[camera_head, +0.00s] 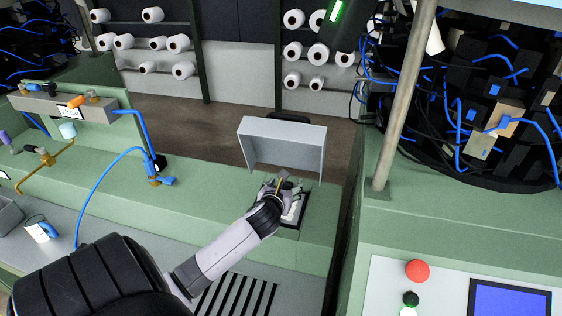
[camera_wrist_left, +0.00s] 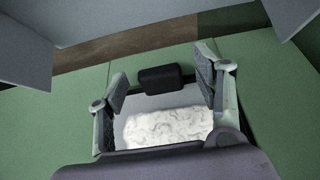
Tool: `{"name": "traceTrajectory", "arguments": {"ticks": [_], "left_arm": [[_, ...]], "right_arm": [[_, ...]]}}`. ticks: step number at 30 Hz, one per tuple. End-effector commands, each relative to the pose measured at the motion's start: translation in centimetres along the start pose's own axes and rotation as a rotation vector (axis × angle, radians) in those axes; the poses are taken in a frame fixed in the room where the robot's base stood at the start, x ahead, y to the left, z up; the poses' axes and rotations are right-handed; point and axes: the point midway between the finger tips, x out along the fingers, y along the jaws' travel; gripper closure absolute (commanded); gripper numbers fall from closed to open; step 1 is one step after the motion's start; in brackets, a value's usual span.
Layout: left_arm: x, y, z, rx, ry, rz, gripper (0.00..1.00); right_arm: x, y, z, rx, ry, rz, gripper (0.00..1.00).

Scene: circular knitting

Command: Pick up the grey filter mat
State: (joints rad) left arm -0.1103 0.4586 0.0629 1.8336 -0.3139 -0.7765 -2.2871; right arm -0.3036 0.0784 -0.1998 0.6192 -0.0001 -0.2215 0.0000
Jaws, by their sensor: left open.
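The grey filter mat (camera_wrist_left: 168,128) is a pale, fluffy, mottled piece lying on a flat grey surface with a black handle-like block (camera_wrist_left: 160,78) at its far end. In the head view only a light part of the mat (camera_head: 293,210) shows, in a dark-edged spot on the green bench; the gripper hides the rest. My left gripper (camera_head: 283,188) is over it, and in the left wrist view its open fingers (camera_wrist_left: 161,74) stand either side of the block and mat area. I cannot tell whether they touch anything. My right gripper is not in view.
A grey open-fronted hood (camera_head: 284,142) stands right behind the gripper. A metal post (camera_head: 404,95) and a machine with blue cables (camera_head: 470,95) are at the right. A control panel with a red button (camera_head: 417,271) is at the lower right. Blue hose (camera_head: 97,190) crosses the bench left.

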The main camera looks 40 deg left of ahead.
Motion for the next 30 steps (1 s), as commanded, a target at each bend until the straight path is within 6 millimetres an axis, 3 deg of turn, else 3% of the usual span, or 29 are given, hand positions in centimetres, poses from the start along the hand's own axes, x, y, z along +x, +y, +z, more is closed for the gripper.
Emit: {"name": "traceTrajectory", "arguments": {"ticks": [2,25,30], "left_arm": [[-0.02,0.00,-0.01,0.000,0.000,0.000,0.39],[-0.05,0.01,0.01,0.000,0.000,0.000,0.91],[-0.05,0.01,0.04,0.000,-0.001,0.000,0.92]], "right_arm": [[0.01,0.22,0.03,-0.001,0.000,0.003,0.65],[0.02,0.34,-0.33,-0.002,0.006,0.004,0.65],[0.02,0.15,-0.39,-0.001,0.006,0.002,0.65]]}}
